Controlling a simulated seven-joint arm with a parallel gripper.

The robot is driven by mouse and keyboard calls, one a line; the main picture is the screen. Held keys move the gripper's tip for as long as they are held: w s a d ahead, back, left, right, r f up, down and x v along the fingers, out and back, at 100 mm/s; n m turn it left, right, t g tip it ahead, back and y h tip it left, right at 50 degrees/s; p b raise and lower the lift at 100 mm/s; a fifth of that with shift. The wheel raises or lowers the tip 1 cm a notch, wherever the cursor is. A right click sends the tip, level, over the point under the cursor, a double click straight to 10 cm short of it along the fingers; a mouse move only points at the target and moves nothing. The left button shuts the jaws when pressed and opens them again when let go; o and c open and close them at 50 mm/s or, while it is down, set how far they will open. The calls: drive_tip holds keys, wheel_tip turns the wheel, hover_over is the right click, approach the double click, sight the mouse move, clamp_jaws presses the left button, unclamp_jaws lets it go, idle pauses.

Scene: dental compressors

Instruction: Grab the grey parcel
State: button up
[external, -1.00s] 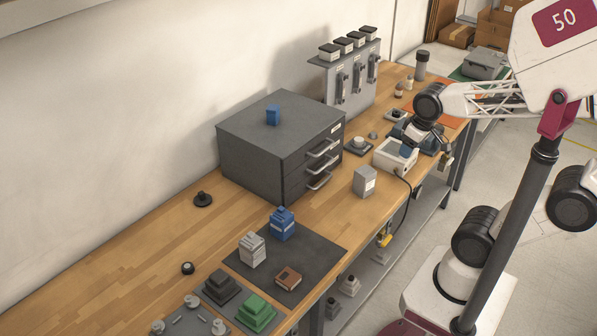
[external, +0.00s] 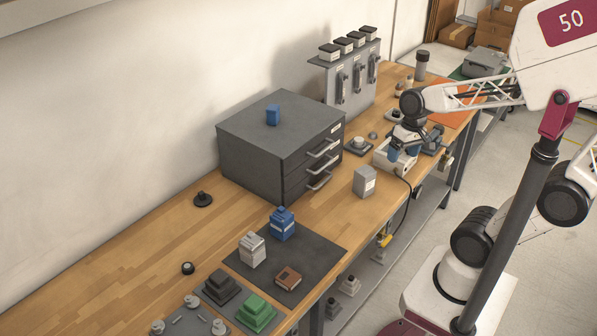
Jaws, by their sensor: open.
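The grey parcel (external: 364,182) is a small upright box with a pale label on one side. It stands on the wooden bench, in front of the drawer cabinet and near the bench's front edge. My gripper (external: 403,154) is open, with blue finger pads, behind and to the right of the parcel and apart from it. It is over or in front of a white box-shaped device (external: 384,158), partly hiding it. I cannot tell whether the gripper touches that device.
A dark drawer cabinet (external: 262,150) with a blue item (external: 273,115) on top stands left of the parcel. A black cable (external: 408,200) hangs by the bench edge. A dark mat (external: 320,252) holds a blue container (external: 282,224), a whitish carton (external: 252,249) and a brown box (external: 288,279).

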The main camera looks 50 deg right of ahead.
drive_tip(key=w+d+f+m+g+y, duration=0.1)
drive_tip(key=w+d+f+m+y, duration=0.1)
drive_tip(key=w+f+m+y, duration=0.5)
drive_tip(key=m+t+y, duration=0.2)
drive_tip(key=m+y, duration=0.1)
drive_tip(key=m, duration=0.5)
approach(359, 182)
drive_tip(key=shift+s+d, duration=0.25)
drive_tip(key=shift+s, duration=0.6)
drive_tip(key=shift+w+d+f+m+t+y, duration=0.45)
drive_tip(key=shift+d+f+m+t+y, duration=0.2)
drive_tip(key=shift+m, duration=0.25)
drive_tip(key=shift+a, duration=0.15)
drive_tip(key=shift+x, duration=1.2)
drive_tip(key=shift+a, duration=0.15)
drive_tip(key=shift+x, duration=2.5)
drive_tip(key=shift+r, duration=0.1)
drive_tip(key=c, duration=1.1)
